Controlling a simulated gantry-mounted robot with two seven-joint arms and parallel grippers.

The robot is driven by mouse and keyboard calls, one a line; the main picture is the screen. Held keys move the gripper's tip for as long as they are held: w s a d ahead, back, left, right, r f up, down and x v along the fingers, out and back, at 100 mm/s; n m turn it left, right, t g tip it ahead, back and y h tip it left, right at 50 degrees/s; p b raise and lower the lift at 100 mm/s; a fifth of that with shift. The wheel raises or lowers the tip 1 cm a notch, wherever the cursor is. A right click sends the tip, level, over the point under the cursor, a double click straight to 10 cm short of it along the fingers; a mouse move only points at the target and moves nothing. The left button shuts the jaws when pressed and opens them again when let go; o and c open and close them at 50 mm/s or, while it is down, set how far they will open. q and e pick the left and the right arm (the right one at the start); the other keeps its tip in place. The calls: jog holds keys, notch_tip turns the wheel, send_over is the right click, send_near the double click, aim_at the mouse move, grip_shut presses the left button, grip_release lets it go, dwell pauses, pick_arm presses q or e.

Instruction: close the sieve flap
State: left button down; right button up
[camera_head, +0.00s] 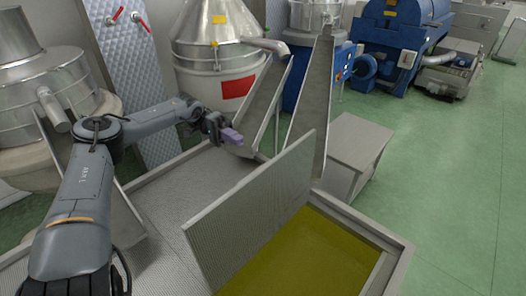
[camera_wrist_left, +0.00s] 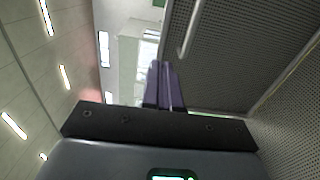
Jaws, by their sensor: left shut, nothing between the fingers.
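The sieve flap (camera_head: 255,215) is a grey perforated panel. It stands raised and tilted along the middle of a metal tank, and the opening beside it shows yellow-green oil (camera_head: 315,262). My left gripper (camera_head: 236,137) has purple fingers, shut and empty. In the head view it appears above and behind the flap, apart from it. In the left wrist view the shut fingers (camera_wrist_left: 165,85) appear beside a dark perforated panel (camera_wrist_left: 235,60) with a pale bar (camera_wrist_left: 188,28), probably the flap. Contact cannot be told there. My right gripper is not in view.
A fixed perforated sheet (camera_head: 180,195) covers the tank's left part. The tank's rim (camera_head: 395,262) borders the oil. Metal chutes (camera_head: 310,105) come down behind the flap. A grey box stand (camera_head: 352,150) is at the right, with free green floor (camera_head: 450,170) beyond.

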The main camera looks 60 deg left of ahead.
pick_arm(q)
jog(key=p, duration=0.3)
send_near(273, 159)
jog(key=x, duration=0.5)
jog(key=shift+x, duration=0.75)
